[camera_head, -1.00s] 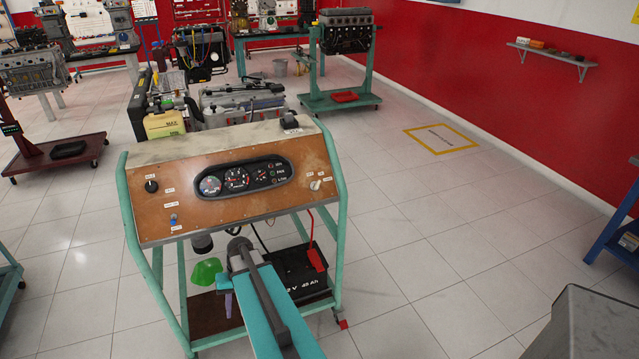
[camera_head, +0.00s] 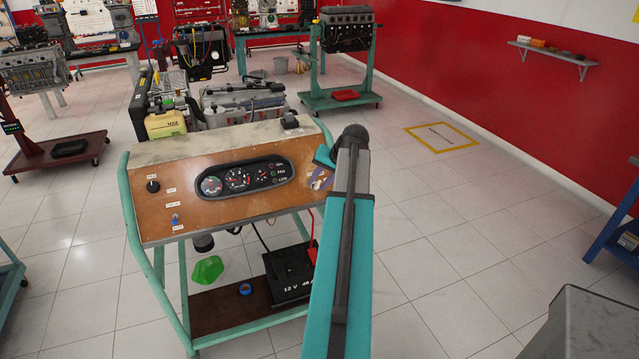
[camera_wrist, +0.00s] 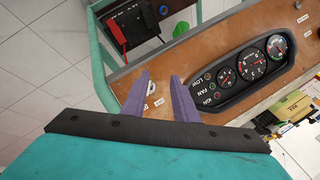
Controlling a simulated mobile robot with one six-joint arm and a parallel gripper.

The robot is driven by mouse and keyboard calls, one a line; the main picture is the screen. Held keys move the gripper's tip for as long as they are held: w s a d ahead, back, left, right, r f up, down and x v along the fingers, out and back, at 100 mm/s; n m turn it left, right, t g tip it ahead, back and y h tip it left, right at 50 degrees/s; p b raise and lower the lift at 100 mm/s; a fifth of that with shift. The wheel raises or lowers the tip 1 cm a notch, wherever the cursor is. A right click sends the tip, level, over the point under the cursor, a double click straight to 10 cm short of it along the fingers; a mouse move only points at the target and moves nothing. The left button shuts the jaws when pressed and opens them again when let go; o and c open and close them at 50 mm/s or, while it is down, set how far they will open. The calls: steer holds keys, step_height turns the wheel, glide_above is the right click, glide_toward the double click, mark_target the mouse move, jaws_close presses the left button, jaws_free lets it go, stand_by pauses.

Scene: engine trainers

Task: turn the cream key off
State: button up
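The cream key (camera_head: 316,185) sits at the right end of the brown control panel (camera_head: 215,205), mostly covered by my gripper in the head view. In the wrist view a small part of the cream key (camera_wrist: 151,87) shows beside the left finger, between the two fingers. My gripper (camera_wrist: 161,74) has two purple fingers, spread apart with nothing held. The purple fingers (camera_head: 321,178) also show in the head view, in front of the panel's right end. Whether a finger touches the key cannot be told.
The panel carries a gauge cluster (camera_head: 244,178), a black knob (camera_head: 153,186) and a blue switch (camera_head: 175,220). A green frame holds it. A black battery (camera_head: 288,275) with a red clamp stands on the lower shelf. Open tiled floor lies to the right.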

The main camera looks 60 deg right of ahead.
steer(key=h, duration=0.1)
glide_toward(320, 182)
step_height(320, 182, up, 2)
steer(key=s, duration=0.2)
steer(key=shift+s+a+r+m, duration=0.1)
steer(key=shift+a+r+m, duration=0.15)
steer(key=shift+m, duration=0.05)
steer(key=shift+f, duration=0.1)
steer(key=shift+w+p+x, duration=0.25)
steer(key=shift+p+x, duration=1.75)
steer(key=shift+x, duration=4.85)
steer(key=shift+a, duration=0.15)
steer(key=shift+t, duration=0.3)
jaws_close()
